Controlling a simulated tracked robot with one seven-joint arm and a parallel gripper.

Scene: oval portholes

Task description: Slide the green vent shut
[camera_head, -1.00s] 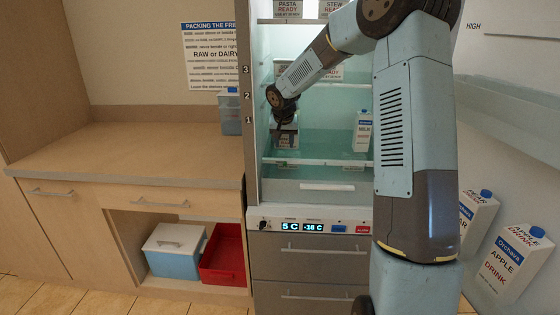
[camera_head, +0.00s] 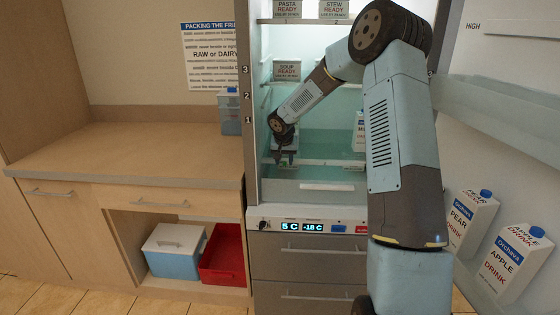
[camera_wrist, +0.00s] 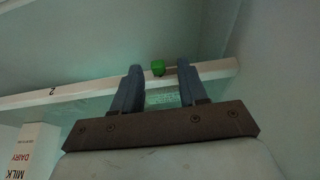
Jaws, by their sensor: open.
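The green vent piece shows as a small green block (camera_wrist: 158,67) in the wrist view, on or at the edge of a white rail. It appears between my gripper's two fingertips, with gaps on both sides. My gripper (camera_wrist: 160,74) is open and empty. In the head view my gripper (camera_head: 284,159) points down inside the open fridge, near the left side and close to the lower shelf's front edge. The green block cannot be made out in the head view. I cannot tell how far open the vent is.
A milk carton (camera_head: 359,132) stands on the shelf right of my gripper, partly behind my arm; it also shows in the wrist view (camera_wrist: 34,150). A soup box (camera_head: 287,70) sits on the shelf above. Juice cartons (camera_head: 471,222) stand in the door at right.

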